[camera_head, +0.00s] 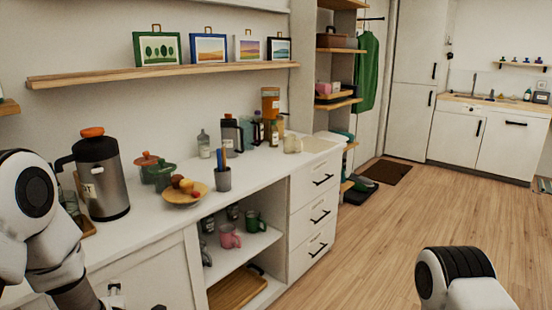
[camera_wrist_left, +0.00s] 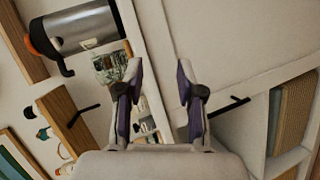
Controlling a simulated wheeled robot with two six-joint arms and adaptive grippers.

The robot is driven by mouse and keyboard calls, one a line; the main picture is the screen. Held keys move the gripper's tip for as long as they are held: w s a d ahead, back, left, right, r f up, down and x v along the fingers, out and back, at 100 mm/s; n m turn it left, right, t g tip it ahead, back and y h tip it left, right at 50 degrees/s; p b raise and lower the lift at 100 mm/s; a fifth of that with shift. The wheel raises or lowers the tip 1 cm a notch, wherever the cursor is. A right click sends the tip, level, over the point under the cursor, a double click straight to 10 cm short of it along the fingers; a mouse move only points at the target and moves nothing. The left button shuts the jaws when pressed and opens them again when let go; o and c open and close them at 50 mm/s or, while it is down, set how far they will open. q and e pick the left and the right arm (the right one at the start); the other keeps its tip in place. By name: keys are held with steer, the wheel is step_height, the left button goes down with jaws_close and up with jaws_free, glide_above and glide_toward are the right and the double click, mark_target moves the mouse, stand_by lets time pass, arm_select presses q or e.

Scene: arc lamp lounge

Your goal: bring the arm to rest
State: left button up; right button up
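My left arm comes in from the left edge of the head view, in front of the white counter. In the left wrist view my left gripper (camera_wrist_left: 159,80) is open, its two fingers apart with nothing between them. A clear glass (camera_wrist_left: 108,66) shows beyond the left-hand finger, and the steel flask with an orange lid (camera_wrist_left: 82,28) lies beyond it at the upper left. In the head view that flask (camera_head: 102,178) stands upright on the counter, close to my left arm. Part of my right arm shows at the lower right; its gripper is out of view.
The counter (camera_head: 265,172) also bears a plate of fruit (camera_head: 184,193), a grey cup with utensils (camera_head: 222,178), pots and bottles. Mugs (camera_head: 230,237) and a wooden tray (camera_head: 237,288) sit on open shelves below.

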arm_select(q)
steer(key=s+d+f+m+g+h, duration=0.2)
steer(key=s+d+f+m+g, duration=0.1)
steer(key=s+f, duration=0.45)
steer(key=s+d+f+m+g+h, duration=0.15)
steer(key=s+f+m, duration=0.25)
steer(key=s+f, duration=0.4)
steer(key=s+d+f+m+g+h, duration=0.1)
steer(key=s+d+f+m+g, duration=0.25)
steer(key=s+f, duration=0.4)
steer(key=s+d+f+m+g+h, duration=0.25)
steer(key=s+d+m+g, duration=0.2)
steer(key=s+m, duration=0.55)
step_height(320, 180, up, 11)
steer(key=a+p, duration=0.1)
steer(key=p, duration=1.1)
steer(key=shift+w+y, duration=0.25)
steer(key=shift+y, duration=0.05)
